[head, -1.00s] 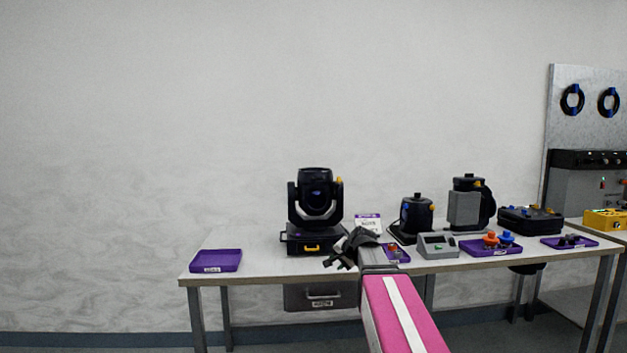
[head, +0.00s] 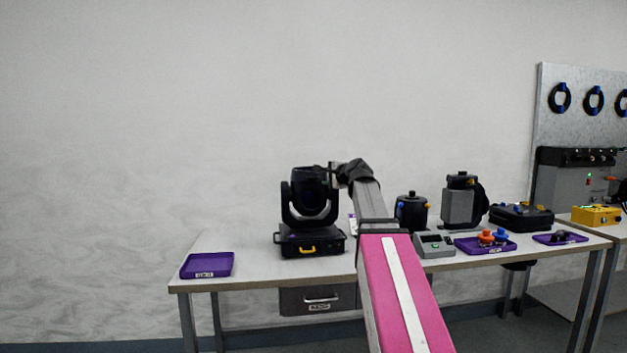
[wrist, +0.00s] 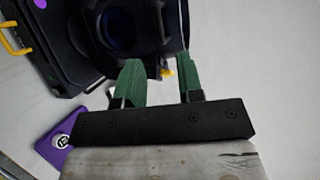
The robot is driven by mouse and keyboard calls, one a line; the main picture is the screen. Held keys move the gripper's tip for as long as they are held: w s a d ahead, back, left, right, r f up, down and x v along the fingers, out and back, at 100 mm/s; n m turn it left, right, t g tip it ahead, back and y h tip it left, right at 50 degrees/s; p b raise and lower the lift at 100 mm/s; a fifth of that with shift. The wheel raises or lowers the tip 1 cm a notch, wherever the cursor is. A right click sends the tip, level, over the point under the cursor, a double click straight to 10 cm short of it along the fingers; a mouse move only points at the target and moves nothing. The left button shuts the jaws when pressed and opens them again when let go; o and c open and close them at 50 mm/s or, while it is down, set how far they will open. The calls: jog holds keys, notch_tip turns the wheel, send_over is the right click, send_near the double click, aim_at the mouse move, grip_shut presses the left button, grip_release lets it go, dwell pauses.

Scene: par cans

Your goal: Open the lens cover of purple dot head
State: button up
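The dot head is a black moving-head lamp (head: 310,205) on a base with a yellow handle (head: 307,249), at the left-middle of the table. In the wrist view its dark round lens (wrist: 118,30) faces me, and a purple dot (wrist: 40,3) marks its base. A small yellow tab (wrist: 167,72) shows at the edge of the head, between my green fingers. My gripper (head: 331,174) is beside the upper right of the head. In the wrist view my gripper (wrist: 158,68) is open, with gaps beside the tab. I cannot tell whether a finger touches the head.
An empty purple tray (head: 207,265) lies at the table's left end. A grey device (head: 433,245), black lamps (head: 461,200) and a purple tray with coloured knobs (head: 485,246) stand to the right.

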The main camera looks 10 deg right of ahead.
aim_at(315, 178)
jog(key=x, duration=0.9)
jog(key=shift+w+a, duration=0.15)
jog(key=shift+w, duration=0.1)
jog(key=shift+f, duration=0.1)
grip_shut()
